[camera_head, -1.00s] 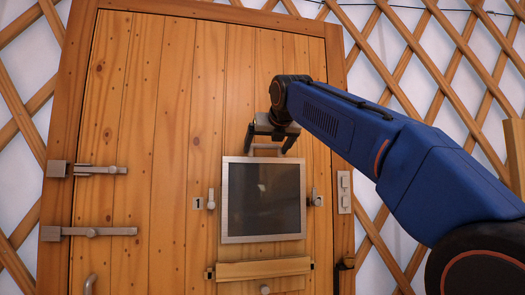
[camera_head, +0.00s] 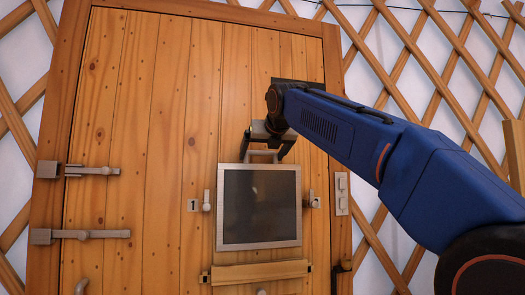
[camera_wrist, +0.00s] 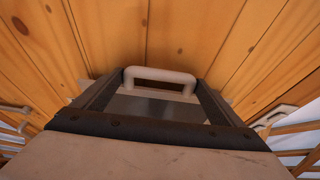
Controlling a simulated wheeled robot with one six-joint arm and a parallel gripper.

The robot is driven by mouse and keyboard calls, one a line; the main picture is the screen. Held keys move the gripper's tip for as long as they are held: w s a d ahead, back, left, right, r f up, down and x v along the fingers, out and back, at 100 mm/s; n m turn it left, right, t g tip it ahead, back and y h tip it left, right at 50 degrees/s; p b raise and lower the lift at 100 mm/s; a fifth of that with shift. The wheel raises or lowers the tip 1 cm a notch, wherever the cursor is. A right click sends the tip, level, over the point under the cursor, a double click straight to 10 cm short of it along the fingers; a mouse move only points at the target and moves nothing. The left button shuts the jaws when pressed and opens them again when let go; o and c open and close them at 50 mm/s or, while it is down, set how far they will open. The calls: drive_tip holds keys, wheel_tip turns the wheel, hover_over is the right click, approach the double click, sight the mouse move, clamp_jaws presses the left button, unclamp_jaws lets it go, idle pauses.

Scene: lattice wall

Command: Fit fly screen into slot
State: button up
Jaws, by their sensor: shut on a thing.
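The fly screen (camera_head: 259,207) is a dark square panel in a pale metal frame with a handle on its top edge. It is upright in front of the wooden door, between two small turn latches. My gripper (camera_head: 265,150) is above the frame and shut on the screen's handle. In the wrist view the pale handle (camera_wrist: 160,76) shows between the dark fingers. The slot is not clearly visible; a wooden ledge (camera_head: 259,272) with dark end brackets lies below the screen, with a small gap between them. I cannot tell whether the screen touches the door.
The left latch (camera_head: 207,201) stands beside a plate marked 1 (camera_head: 193,205). The right latch (camera_head: 312,202) and a pale switch plate (camera_head: 341,193) are close to the screen's right. Metal hinges (camera_head: 85,235) are on the door's left. Lattice surrounds the door.

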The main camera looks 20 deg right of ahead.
sight(261, 182)
drive_tip(key=shift+f, duration=4.2)
idle(1.8)
drive_tip(key=o, duration=1.4)
drive_tip(key=shift+s, duration=0.15)
drive_tip(key=shift+s+r, duration=1.9)
drive_tip(key=shift+s, duration=0.25)
